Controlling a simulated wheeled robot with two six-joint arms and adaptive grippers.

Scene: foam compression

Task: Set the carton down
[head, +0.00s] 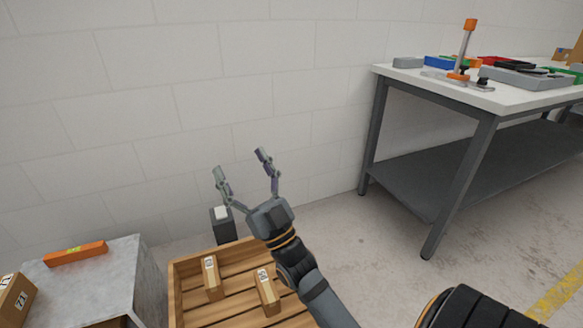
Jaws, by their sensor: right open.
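My right gripper (241,163) is open with its two fingers spread, and nothing is between them. It is raised in front of the white wall, above the far side of a wooden crate (176,290). Two small brown cartons with white labels stand in the crate, a left one (213,283) and a right one (268,298). Another brown carton (14,298) with a printed label is cut off by the left picture edge. Which carton the task means I cannot tell. My left gripper is out of view.
A grey metal-topped block (125,262) at the lower left bears an orange bar (75,253). A dark post with a white top (222,224) stands behind the crate. A workbench (395,74) with tools and trays is at the right. Bare floor (375,260) lies between crate and bench.

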